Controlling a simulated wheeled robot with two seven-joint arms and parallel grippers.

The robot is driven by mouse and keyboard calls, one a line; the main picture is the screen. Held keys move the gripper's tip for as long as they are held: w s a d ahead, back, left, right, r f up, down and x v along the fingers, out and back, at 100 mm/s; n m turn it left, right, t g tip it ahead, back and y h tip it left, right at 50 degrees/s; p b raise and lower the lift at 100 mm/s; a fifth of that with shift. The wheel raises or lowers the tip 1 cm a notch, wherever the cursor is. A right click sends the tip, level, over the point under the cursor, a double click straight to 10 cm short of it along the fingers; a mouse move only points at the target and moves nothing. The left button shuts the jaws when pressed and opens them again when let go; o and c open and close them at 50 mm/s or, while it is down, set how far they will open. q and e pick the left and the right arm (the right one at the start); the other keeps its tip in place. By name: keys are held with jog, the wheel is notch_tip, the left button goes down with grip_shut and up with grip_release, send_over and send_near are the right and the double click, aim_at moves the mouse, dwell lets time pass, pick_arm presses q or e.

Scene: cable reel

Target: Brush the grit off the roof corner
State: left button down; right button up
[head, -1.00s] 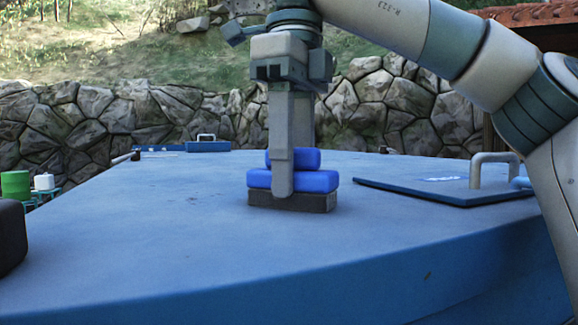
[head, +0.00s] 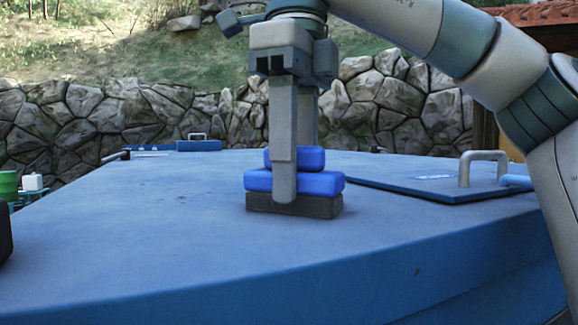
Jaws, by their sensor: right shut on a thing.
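A brush (head: 325,184) with a blue stepped body and a dark bristle block stands upright on the blue roof (head: 140,240). My right gripper (head: 290,195) is shut on the brush from above, its near finger covering part of the blue body. The dark underside of the brush appears to touch the roof surface. A few faint dark specks (head: 181,196) show on the roof left of the brush; I cannot tell whether they are grit. My left gripper is not in view.
A flat blue hatch panel (head: 425,186) with a grey handle (head: 480,165) lies to the right of the brush. A small blue lid (head: 199,146) with a handle sits at the far edge. A green drum (head: 8,185) and a white container (head: 32,182) stand beyond the left edge. The roof's left half is clear.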

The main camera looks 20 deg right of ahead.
aim_at(334, 175)
jog(key=shift+s+d, duration=0.1)
jog(key=shift+s, duration=0.9)
jog(key=shift+s+f, duration=0.1)
jog(key=shift+s, duration=1.55)
jog(key=shift+d, duration=1.1)
jog(key=shift+w+a, duration=0.15)
jog(key=shift+a, duration=0.1)
